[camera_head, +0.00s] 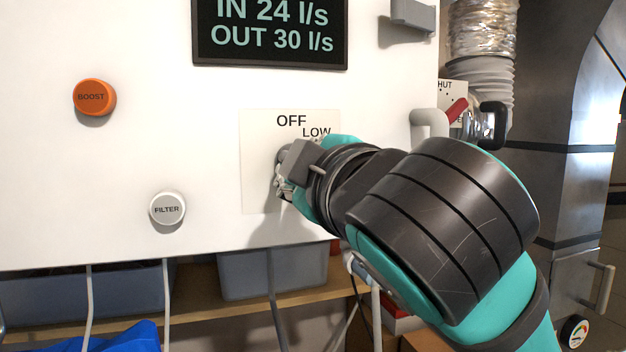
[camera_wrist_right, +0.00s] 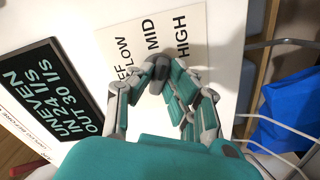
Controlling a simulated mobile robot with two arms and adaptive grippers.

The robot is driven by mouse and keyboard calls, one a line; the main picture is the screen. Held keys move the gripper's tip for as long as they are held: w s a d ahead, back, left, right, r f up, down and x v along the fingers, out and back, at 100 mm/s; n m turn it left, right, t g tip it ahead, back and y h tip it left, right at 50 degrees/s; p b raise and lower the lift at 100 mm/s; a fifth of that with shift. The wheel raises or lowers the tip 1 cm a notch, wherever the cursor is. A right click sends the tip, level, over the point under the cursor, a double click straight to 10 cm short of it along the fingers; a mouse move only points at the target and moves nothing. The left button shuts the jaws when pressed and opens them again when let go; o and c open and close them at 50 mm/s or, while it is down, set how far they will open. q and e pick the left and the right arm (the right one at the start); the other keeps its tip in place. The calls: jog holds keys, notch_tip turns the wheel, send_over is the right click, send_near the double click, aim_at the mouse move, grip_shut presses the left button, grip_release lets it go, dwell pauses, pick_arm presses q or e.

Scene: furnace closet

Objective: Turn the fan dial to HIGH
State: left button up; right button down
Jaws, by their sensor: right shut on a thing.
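The fan dial (camera_wrist_right: 157,64) is a dark grey knob on a pale label plate (camera_wrist_right: 120,42), held between the fingers in the right wrist view. The plate carries the words OFF, LOW, MID and HIGH. In the head view only OFF and LOW show, since my right gripper (camera_head: 284,172) and arm cover the rest. My right gripper (camera_wrist_right: 160,88) is shut on the dial from both sides. The end of the knob lies below MID and left of HIGH in the wrist view; its exact setting I cannot tell. My left gripper is out of view.
On the white panel are an orange BOOST button (camera_head: 93,97), a white FILTER button (camera_head: 167,209) and a dark display (camera_head: 270,33) reading IN 24, OUT 30. Right of the panel are a red lever (camera_head: 457,109) and a ribbed duct (camera_head: 482,75). Bins stand on a shelf below.

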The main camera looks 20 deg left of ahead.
jog(key=shift+f+m+b, duration=0.1)
jog(key=shift+m+b, duration=0.5)
jog(key=shift+m, duration=0.9)
jog(key=c, duration=1.3)
grip_release()
jog(key=v, duration=1.2)
